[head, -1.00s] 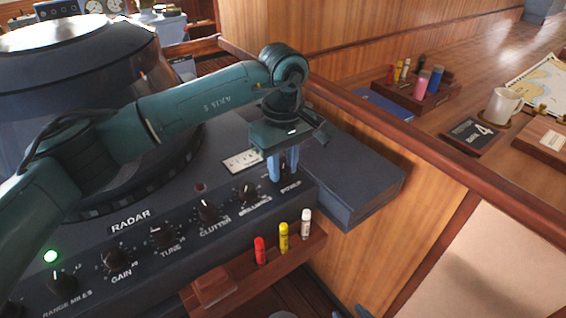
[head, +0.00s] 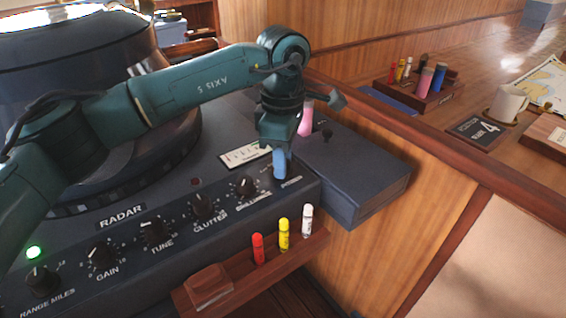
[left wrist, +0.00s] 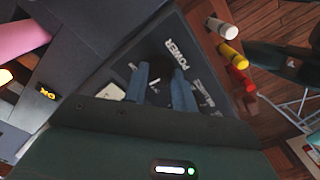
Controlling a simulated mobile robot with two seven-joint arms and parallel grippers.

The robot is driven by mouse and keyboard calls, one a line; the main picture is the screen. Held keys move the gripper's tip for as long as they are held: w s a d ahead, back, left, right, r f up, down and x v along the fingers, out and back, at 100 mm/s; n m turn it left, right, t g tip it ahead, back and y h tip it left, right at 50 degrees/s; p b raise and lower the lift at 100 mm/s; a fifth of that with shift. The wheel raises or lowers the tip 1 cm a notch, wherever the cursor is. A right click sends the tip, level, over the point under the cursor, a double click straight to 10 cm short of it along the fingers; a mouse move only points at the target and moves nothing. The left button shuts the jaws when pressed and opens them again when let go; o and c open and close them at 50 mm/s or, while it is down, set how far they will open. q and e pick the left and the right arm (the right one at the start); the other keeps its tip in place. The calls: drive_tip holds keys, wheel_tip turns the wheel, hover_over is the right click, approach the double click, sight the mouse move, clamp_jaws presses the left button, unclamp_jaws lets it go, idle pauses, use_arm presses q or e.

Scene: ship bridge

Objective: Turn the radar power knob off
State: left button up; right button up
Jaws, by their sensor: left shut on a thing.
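The radar console (head: 70,235) has a row of dark knobs along its sloped front. The power knob (left wrist: 162,75) is at the right end of the row, beside the POWER label in the left wrist view. My left gripper (head: 281,165) points down at it, shut with one blue finger on each side of the knob; the fingers also show in the left wrist view (left wrist: 159,92). In the head view the fingers hide the knob, so its pointer cannot be read there. A green lamp (head: 33,252) on the console is lit. My right gripper is not in view.
Red (head: 258,248), yellow (head: 284,234) and white (head: 307,220) markers stand in a wooden rack (head: 255,275) below the console front. A pink object (head: 305,118) is just behind my gripper, by a dark box (head: 365,170). A wooden desk lies to the right.

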use_arm(q)
drive_tip(key=shift+n+b, duration=0.35)
drive_tip(key=shift+n, duration=0.65)
drive_tip(key=n+b, duration=0.1)
drive_tip(key=n, duration=0.1)
drive_tip(key=shift+n, duration=0.3)
drive_tip(key=n+b, duration=0.1)
drive_tip(key=n, duration=0.3)
drive_tip(key=shift+n, duration=0.7)
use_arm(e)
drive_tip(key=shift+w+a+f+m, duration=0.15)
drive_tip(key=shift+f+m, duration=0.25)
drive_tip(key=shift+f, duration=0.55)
use_arm(q)
drive_tip(key=o, duration=1)
drive_tip(key=shift+r, duration=0.1)
